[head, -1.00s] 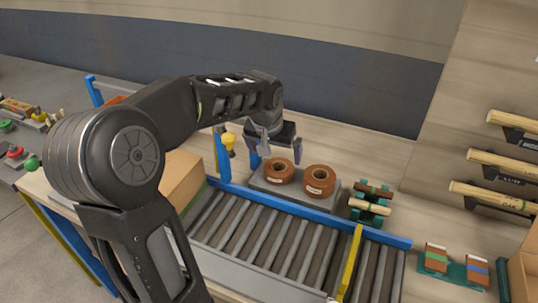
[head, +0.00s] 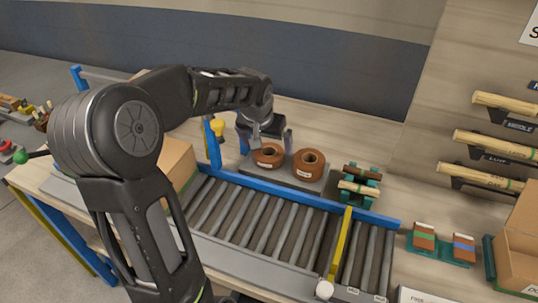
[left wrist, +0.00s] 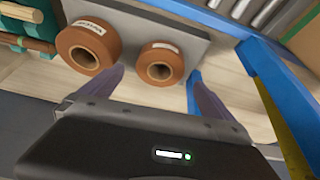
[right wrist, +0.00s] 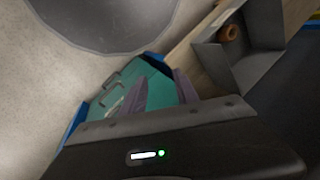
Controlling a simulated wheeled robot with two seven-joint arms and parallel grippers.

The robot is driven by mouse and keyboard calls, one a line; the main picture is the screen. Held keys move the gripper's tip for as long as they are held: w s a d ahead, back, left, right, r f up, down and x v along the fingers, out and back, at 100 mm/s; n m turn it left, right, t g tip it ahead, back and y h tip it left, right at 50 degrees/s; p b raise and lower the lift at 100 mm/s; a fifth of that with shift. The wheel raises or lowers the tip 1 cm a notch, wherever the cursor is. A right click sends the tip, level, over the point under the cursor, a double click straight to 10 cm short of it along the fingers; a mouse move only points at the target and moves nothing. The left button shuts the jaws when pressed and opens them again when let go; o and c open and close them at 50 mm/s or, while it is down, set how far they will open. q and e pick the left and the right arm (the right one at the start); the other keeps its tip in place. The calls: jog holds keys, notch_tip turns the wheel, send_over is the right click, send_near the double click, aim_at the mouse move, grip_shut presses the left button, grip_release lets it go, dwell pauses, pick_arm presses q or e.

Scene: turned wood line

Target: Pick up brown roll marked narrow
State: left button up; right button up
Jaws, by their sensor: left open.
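Two brown rolls with white labels stand on a grey plate (head: 290,179) behind the conveyor. The left, smaller-looking roll (head: 268,156) shows at the right in the left wrist view (left wrist: 162,64). The other, taller roll (head: 309,165) shows at the left there (left wrist: 89,46). The label lettering is too small to read surely. My left gripper (head: 271,143) is open and empty, just above the left roll, with its fingers (left wrist: 157,78) to either side of it in the wrist view. My right gripper (right wrist: 160,78) is open and empty, away from the rolls.
A teal rack (head: 352,198) with turned pieces stands right of the plate. A blue rail (head: 280,191) runs in front of the rolls, along the roller conveyor (head: 262,221). A cardboard box (head: 178,163) and a yellow-topped thing (head: 217,127) are at left.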

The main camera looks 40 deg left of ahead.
aim_at(269, 149)
pick_arm(q)
jog(key=p+x, duration=0.1)
jog(key=x, duration=0.3)
jog(key=shift+w+f, duration=0.1)
jog(key=shift+f, duration=0.15)
jog(key=shift+c, duration=0.6)
jog(key=c, duration=1.3)
jog(key=shift+r, duration=0.1)
notch_tip(269, 149, up, 10)
jog(key=shift+f+b, duration=0.1)
jog(key=shift+b, duration=0.6)
